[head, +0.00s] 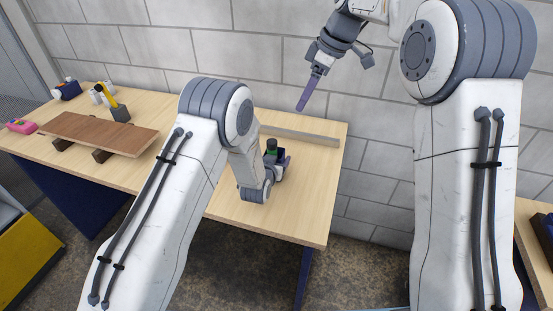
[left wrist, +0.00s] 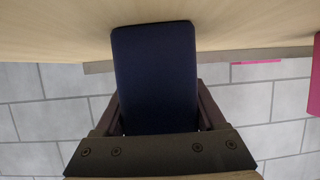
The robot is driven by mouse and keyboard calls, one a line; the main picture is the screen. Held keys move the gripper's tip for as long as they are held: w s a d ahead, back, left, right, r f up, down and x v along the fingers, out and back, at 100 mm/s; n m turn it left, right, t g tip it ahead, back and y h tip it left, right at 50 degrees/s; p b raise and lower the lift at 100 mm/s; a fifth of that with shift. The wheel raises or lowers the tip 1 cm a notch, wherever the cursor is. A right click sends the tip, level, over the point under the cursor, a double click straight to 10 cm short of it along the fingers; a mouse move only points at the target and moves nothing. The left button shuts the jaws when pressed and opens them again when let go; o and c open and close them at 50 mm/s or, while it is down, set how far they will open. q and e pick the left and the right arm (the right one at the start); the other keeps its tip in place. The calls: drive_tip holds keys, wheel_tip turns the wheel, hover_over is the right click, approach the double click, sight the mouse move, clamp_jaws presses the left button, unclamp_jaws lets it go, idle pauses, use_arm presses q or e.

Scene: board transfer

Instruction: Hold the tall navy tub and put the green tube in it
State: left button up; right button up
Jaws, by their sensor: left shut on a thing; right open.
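The navy tub (head: 283,156) is on the right part of the light wooden table, partly hidden by my left arm. The green tube (head: 271,154), with a dark cap, shows at the tub's mouth and appears to stand in it; its lower end is hidden. My left gripper (head: 280,170) is shut on the tub. In the left wrist view the tub's plain navy side (left wrist: 155,80) fills the space between the fingers, and the tube does not show. My right gripper (head: 303,102) is open and empty, raised above the table in front of the wall.
A brown board (head: 100,133) lies on dark supports on the table's left part. Behind it are a yellow-handled tool (head: 110,97) and small white items; a pink object (head: 21,126) is at far left. A low wooden strip (head: 300,136) runs along the back edge.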

use_arm(q)
drive_tip(key=o, duration=1.3)
drive_tip(key=shift+s, duration=0.1)
